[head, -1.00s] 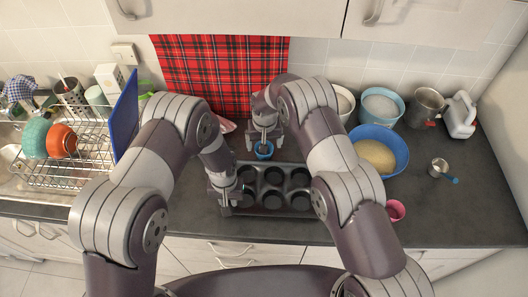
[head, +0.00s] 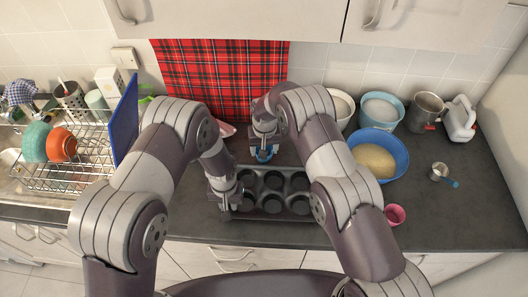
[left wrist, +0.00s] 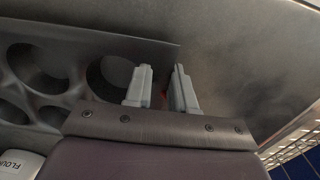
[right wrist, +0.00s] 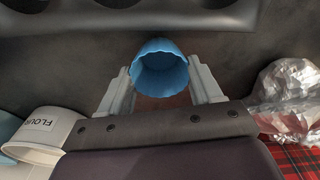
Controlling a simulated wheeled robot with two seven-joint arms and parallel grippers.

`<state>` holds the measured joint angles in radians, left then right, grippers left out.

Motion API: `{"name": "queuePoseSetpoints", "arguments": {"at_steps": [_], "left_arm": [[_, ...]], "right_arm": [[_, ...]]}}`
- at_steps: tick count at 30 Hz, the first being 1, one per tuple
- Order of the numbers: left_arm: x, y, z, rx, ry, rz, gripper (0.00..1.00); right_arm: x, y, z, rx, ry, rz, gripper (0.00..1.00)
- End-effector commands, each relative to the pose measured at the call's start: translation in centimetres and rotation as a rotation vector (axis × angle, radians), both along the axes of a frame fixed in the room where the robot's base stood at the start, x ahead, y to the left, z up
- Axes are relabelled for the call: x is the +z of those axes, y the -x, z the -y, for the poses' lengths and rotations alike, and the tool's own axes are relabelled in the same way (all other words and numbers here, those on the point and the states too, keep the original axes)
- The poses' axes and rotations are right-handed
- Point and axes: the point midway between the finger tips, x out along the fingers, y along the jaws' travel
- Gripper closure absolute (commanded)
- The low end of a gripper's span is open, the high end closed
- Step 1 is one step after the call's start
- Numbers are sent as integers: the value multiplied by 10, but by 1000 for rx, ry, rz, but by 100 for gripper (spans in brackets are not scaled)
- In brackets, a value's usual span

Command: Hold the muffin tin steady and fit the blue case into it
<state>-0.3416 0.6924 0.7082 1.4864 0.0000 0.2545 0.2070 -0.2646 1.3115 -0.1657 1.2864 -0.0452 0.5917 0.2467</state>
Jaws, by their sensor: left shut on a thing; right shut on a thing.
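The dark muffin tin (head: 289,180) lies on the counter, its visible cups empty. My left gripper (head: 223,206) is shut on the tin's left end; in the left wrist view its fingers (left wrist: 160,88) straddle the rim beside a cup. The blue case (right wrist: 160,72) is small, fluted and open-mouthed. My right gripper (right wrist: 162,88) is shut on it, one finger on each side. In the head view the blue case (head: 265,154) is behind the tin's back edge, outside the cups and partly hidden by the gripper.
A pink case (head: 395,214) stands right of the tin. A blue bowl (head: 395,140), tubs and a measuring cup (head: 439,170) are farther right. Crumpled foil (right wrist: 287,92) and a flour tub (right wrist: 45,130) flank the right gripper. A dish rack (head: 85,180) is at left.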

Motion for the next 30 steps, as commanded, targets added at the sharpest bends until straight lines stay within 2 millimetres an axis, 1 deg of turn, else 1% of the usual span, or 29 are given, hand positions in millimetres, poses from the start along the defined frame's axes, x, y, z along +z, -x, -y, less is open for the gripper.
{"name": "queuePoseSetpoints", "arguments": {"at_steps": [1,3,6,10,12,14,17,18,20,21,24,27,29,30], "left_arm": [[0,0,0,1,0,1,100],[0,0,0,1,0,1,100],[0,0,0,1,0,1,100],[0,0,0,0,0,1,100],[0,0,0,0,0,1,100],[0,0,0,1,0,1,100],[0,0,0,1,0,1,100],[0,0,0,1,0,1,100],[0,0,0,0,0,1,100],[0,0,0,0,0,0,100],[0,0,0,0,0,1,100],[0,0,0,0,0,1,100],[0,0,0,0,0,1,100],[0,0,0,0,0,1,100]], "right_arm": [[13,-1,0,0,-1,4,69],[32,-1,0,0,-1,6,69],[57,-1,0,0,-1,4,69],[80,2,-1,0,0,2,69],[89,11,-2,-1,1,2,69],[96,25,-2,-1,3,0,69],[102,60,-2,-2,7,0,69],[103,76,-1,-4,7,1,69],[103,100,0,-5,5,1,69],[103,115,2,-5,5,2,69],[100,148,7,-6,4,2,69],[96,170,10,-6,3,1,69],[91,178,12,-7,3,-1,69],[83,180,13,-7,3,-2,69]]}}
